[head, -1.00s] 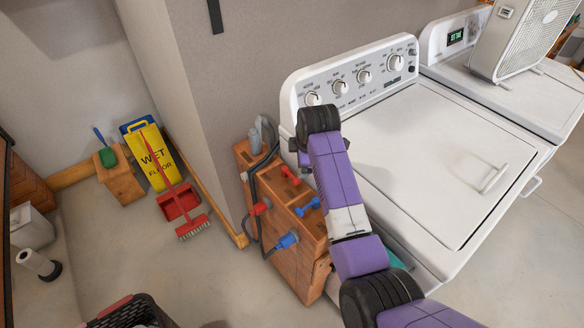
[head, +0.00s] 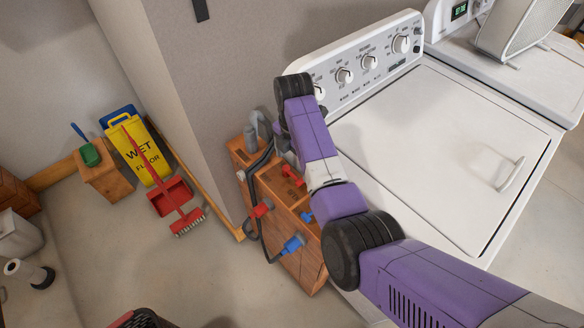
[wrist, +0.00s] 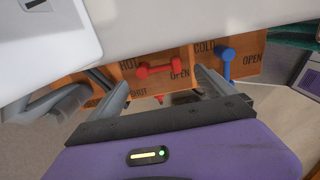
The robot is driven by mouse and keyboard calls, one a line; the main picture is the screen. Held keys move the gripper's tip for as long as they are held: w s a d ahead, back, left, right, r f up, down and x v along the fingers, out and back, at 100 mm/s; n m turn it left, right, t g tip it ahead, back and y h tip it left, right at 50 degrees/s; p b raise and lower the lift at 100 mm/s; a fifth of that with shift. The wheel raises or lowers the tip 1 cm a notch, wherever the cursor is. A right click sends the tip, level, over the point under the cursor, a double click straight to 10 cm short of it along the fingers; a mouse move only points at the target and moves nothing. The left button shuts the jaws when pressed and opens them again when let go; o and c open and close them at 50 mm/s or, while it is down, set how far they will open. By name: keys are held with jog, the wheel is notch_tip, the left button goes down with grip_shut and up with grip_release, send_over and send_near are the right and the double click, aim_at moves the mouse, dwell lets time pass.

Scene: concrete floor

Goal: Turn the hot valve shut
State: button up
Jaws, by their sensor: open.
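The hot valve's red handle (head: 293,176) is on top of a wooden box (head: 250,150) beside the washer. In the wrist view the red handle (wrist: 157,70) lies roughly left to right below a HOT label. Its right end is by OPEN; SHUT is printed lower, on the near side. The blue cold valve handle (wrist: 228,60) is to its right, turned roughly at right angles to it. My gripper (wrist: 160,88) is open and empty, its fingers to either side of the red handle in the picture, apparently short of it. In the head view my arm hides most of the gripper.
The white washer (head: 450,150) stands close on the right. A red hose connector (head: 262,208) and a blue one (head: 293,244) stick out of the box front. A yellow wet floor sign (head: 140,150) and red dustpan (head: 170,195) are left.

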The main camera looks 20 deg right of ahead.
aim_at(293, 176)
jog(key=shift+f, duration=2.55)
jog(key=shift+s+f, duration=0.1)
jog(key=c, duration=1.9)
